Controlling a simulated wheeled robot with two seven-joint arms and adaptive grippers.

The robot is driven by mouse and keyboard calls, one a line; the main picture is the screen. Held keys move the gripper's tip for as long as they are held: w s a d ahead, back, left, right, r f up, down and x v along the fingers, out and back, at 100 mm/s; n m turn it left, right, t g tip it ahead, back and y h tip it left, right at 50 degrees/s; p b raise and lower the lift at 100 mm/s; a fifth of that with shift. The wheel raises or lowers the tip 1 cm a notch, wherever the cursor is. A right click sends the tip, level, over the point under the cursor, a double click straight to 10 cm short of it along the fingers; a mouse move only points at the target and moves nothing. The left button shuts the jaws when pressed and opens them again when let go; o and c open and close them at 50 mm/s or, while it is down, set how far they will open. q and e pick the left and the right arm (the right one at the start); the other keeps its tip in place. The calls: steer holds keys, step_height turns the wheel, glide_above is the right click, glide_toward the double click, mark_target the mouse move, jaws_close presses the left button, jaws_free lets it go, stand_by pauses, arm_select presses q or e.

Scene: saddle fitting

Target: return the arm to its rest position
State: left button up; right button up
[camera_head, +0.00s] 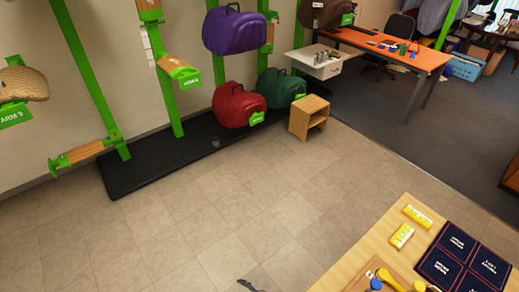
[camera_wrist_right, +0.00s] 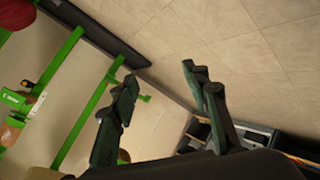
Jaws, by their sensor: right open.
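My right gripper (camera_wrist_right: 160,76) shows in the right wrist view. Its two dark fingers stand wide apart with nothing between them. Behind them are pale floor tiles and, tilted in the picture, a green rack. No gripper can be made out clearly in the head view. A small dark grey shape (camera_head: 252,284) shows at its bottom edge over the floor, and I cannot tell what it is. My left gripper is not seen.
A wooden table (camera_head: 349,272) with yellow boxes (camera_head: 402,235) and dark mats (camera_head: 447,257) is at lower right. Green racks (camera_head: 170,92), a purple bag (camera_head: 235,32), a red bag (camera_head: 238,106) and a wooden stool (camera_head: 307,117) line the wall. The middle floor is clear.

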steer(key=s+d+f+m+g+h+p, duration=0.1)
steer(key=s+d+f+m+h, duration=0.15)
steer(key=s+d+f, duration=0.4)
steer(key=s+d+f+m+g+h+p, duration=0.15)
steer(key=s+d+m, duration=0.25)
steer(key=d, duration=0.5)
steer(key=s+d+f+m+h, duration=0.1)
steer(key=s+d+f+m, duration=0.2)
steer(key=s+d+f, duration=0.4)
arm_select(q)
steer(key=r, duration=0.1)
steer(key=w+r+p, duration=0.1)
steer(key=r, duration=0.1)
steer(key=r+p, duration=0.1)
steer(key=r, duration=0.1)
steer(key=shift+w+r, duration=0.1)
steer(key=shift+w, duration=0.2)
arm_select(e)
steer(key=s+d+m+g+h, duration=0.1)
steer(key=s+d+m, duration=0.3)
steer(key=s+d, duration=0.6)
steer(key=s+d+f+m+g+h, duration=0.1)
steer(key=s+d+m, duration=0.4)
steer(key=s+d, duration=0.5)
steer(key=s+g+h, duration=0.1)
steer(key=s+g, duration=0.1)
steer(key=s, duration=0.4)
steer(key=shift+f, duration=0.25)
